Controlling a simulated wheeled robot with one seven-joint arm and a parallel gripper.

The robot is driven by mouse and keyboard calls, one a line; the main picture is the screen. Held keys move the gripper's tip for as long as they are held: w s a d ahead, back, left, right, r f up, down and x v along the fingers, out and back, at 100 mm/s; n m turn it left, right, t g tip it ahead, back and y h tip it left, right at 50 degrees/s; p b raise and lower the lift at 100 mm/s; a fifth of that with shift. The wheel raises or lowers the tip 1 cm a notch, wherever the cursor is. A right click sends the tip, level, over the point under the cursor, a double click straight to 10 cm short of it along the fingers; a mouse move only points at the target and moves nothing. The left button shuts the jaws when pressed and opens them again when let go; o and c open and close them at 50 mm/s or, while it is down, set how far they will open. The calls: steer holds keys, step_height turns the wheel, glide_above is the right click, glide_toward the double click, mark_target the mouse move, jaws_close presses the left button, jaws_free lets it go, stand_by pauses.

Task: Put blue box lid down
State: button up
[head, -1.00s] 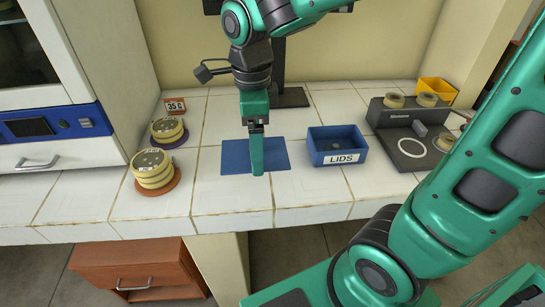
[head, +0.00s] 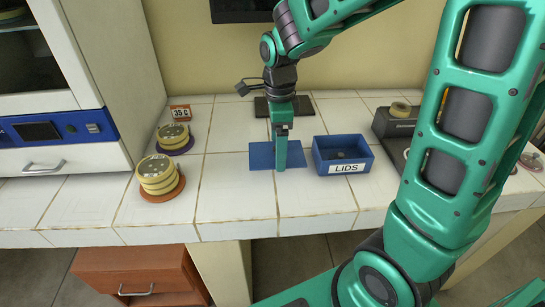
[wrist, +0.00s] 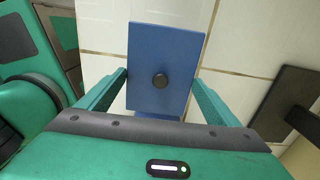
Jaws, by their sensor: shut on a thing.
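The blue box lid is a flat blue rectangle with a dark round knob at its middle. It shows in the wrist view (wrist: 161,50) between my two fingers, which press on its long sides. In the head view the lid (head: 261,156) lies level over the tiled counter, partly behind my gripper (head: 281,165). My gripper points down and is shut on the lid. I cannot tell whether the lid touches the tiles. An open blue box labelled LIDS (head: 347,168) stands just right of the lid, with something small and dark inside.
Yellow dish stacks on an orange disc (head: 162,195) and a purple disc (head: 177,150) stand at the left by a "35 C" sign (head: 180,113). A dark device (head: 390,122) stands at the right, partly behind my arm. The tiles in front of the lid are clear.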

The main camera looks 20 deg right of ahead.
steer(key=shift+w+d+f, duration=0.4)
steer(key=shift+d, duration=0.05)
steer(key=shift+f, duration=1.95)
steer(key=o, duration=0.9)
steer(key=shift+f, duration=0.1)
steer(key=shift+o, duration=0.2)
step_height(320, 180, up, 12)
